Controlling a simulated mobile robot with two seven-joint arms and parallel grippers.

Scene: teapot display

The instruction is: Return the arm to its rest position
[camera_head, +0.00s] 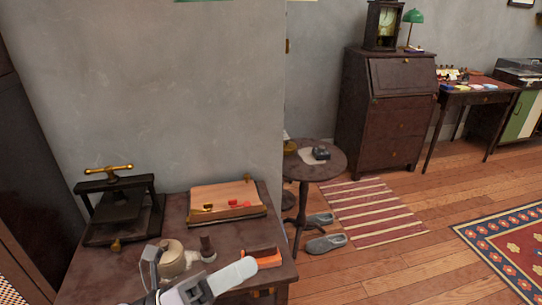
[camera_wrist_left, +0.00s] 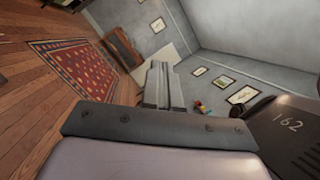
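My left gripper (camera_head: 205,287) is low in the head view, in front of the dark table's front edge. In the left wrist view its grey fingers (camera_wrist_left: 164,86) lie close together, with nothing visible between them. It points out into the room. A cream teapot (camera_head: 175,260) stands on the table just behind my left arm in the head view, and the arm partly hides it. I cannot tell how large the gap between them is. My right gripper is in neither view.
The dark table (camera_head: 172,212) also bears a black press (camera_head: 118,213), a wooden tray (camera_head: 226,193) and an orange-and-brown item (camera_head: 265,257). A round side table (camera_head: 330,172), slippers (camera_head: 326,243) and a striped rug (camera_head: 374,211) are to the right. Open floor lies beyond.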

